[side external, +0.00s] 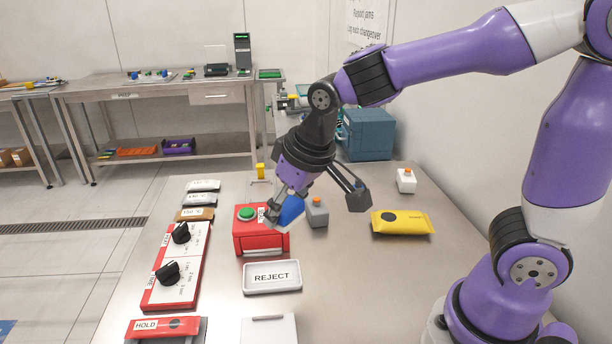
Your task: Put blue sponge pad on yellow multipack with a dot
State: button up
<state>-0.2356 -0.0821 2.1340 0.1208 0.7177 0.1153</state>
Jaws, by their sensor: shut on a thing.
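The blue sponge pad (291,211) is in my gripper (284,213), which is shut on it. The pad is tilted and partly hidden by the gripper. It is beside the upper right part of the red box with a green button; I cannot tell its exact height or whether it touches the box. The yellow multipack (408,224) lies flat on the table to the right of my gripper, with a dark dot (388,216) on its top. Nothing lies on the multipack.
A grey block with an orange top (317,215) stands just right of the gripper. The red button box (262,243), REJECT tray (272,290) and red knob panel (180,265) are left. A white block (406,182) stands behind the multipack. Bare table lies in front of it.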

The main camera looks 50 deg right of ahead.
jog(key=s+d+r+m+g+h, duration=0.1)
jog(key=s+d+m+h, duration=0.1)
jog(key=s+d+m, duration=0.4)
jog(key=s+d+m+h, duration=0.1)
jog(key=d+m, duration=0.2)
jog(key=d, duration=0.5)
send_over(400, 213)
jog(key=s+a, duration=0.1)
jog(key=a, duration=0.1)
jog(key=f, duration=0.6)
jog(key=shift+d+f, duration=0.25)
jog(key=shift+f, duration=0.1)
jog(key=shift+s+d+f, duration=0.1)
jog(key=shift+d+f, duration=0.05)
jog(key=shift+d, duration=0.05)
jog(key=shift+f, duration=1.95)
jog(key=shift+f, duration=0.15)
jog(key=o, duration=0.9)
jog(key=shift+o, duration=0.2)
